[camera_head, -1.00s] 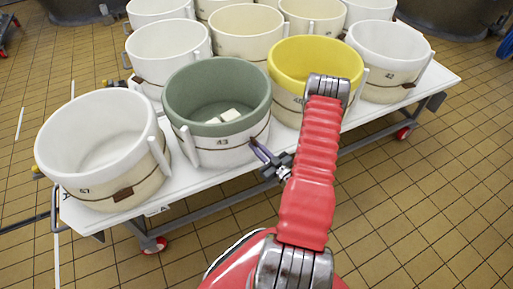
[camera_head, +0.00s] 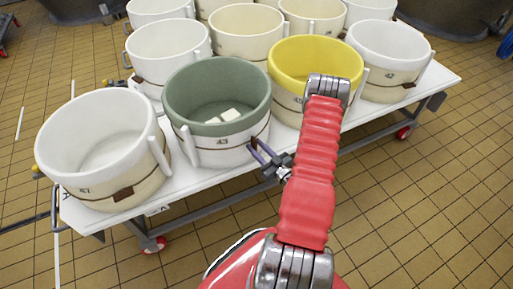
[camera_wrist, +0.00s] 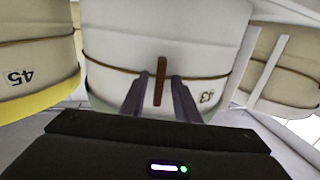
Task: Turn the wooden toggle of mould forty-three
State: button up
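Mould forty-three (camera_head: 218,150) is a white round mould with a green-grey rim and a few pale pieces inside. It stands at the front edge of the white table, and its 43 label also shows in the wrist view, upside down. Its wooden toggle (camera_wrist: 160,82) is a thin brown bar on a cord around the wall, upright in the wrist picture. My gripper (camera_head: 258,151) is at the mould's front right side. In the wrist view my gripper (camera_wrist: 160,98) is open, one purple finger on each side of the toggle, with gaps between.
A white mould marked 47 (camera_head: 105,180) stands to the left. The yellow-rimmed mould (camera_head: 287,100) marked 45 is close on the right, and it also shows in the wrist view (camera_wrist: 35,85). Several more moulds crowd behind. The tiled floor in front is clear.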

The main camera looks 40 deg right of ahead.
jog(key=s+a, duration=0.1)
jog(key=s, duration=1.2)
jog(key=shift+s, duration=0.35)
dwell(0.7)
